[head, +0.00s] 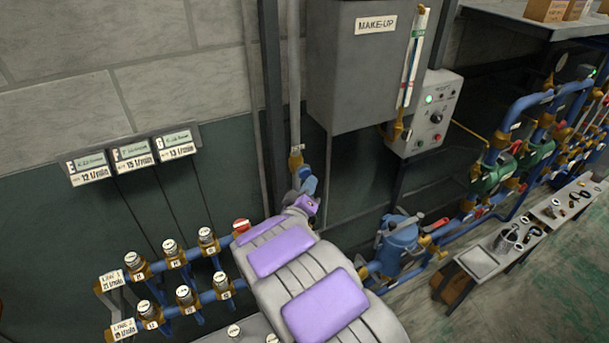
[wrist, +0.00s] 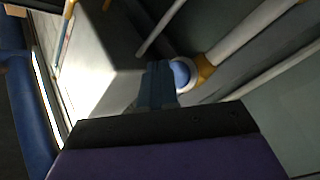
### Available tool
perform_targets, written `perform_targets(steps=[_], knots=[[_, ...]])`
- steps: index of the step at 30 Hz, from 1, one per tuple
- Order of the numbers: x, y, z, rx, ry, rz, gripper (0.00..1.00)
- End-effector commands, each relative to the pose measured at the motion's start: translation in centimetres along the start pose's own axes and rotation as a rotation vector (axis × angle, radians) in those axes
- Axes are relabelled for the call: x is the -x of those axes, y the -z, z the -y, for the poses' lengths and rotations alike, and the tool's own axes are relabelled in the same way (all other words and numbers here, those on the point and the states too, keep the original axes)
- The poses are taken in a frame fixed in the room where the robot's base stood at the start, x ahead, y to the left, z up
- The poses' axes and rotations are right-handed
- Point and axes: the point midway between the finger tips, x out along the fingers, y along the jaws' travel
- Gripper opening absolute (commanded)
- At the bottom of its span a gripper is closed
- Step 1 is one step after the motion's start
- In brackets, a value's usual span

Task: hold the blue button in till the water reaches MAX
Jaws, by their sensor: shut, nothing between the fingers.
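The grey MAKE-UP tank (head: 366,80) hangs on the wall, with an upright sight gauge (head: 412,60) on its right side. The gauge carries a green mark near the top. I cannot read the water level or a MAX label. My gripper (head: 305,179) is shut and empty at the pipe below the tank's left side. In the wrist view a round blue button (wrist: 181,72) with a pale collar sits on a brass pipe fitting (wrist: 203,68). My shut fingertips (wrist: 162,68) are right beside the button and partly cover it. I cannot tell whether they touch it.
A control box (head: 425,112) with a lit green lamp is right of the tank. A blue pump (head: 400,245) and a bench (head: 490,250) are at right.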

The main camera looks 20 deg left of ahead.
Motion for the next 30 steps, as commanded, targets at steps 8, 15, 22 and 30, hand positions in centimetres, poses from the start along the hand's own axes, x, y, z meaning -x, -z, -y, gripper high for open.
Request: perform_targets(steps=[8,15,22,30], knots=[[0.1,-0.1,-0.1,0.001,0.001,0.000,0.00],[1.5,-1.2,-0.9,0.003,0.004,0.002,0.00],[2.9,-2.2,-2.1,0.003,0.002,0.001,0.00],[3.5,-2.6,-2.5,0.001,0.001,0.000,0.00]])
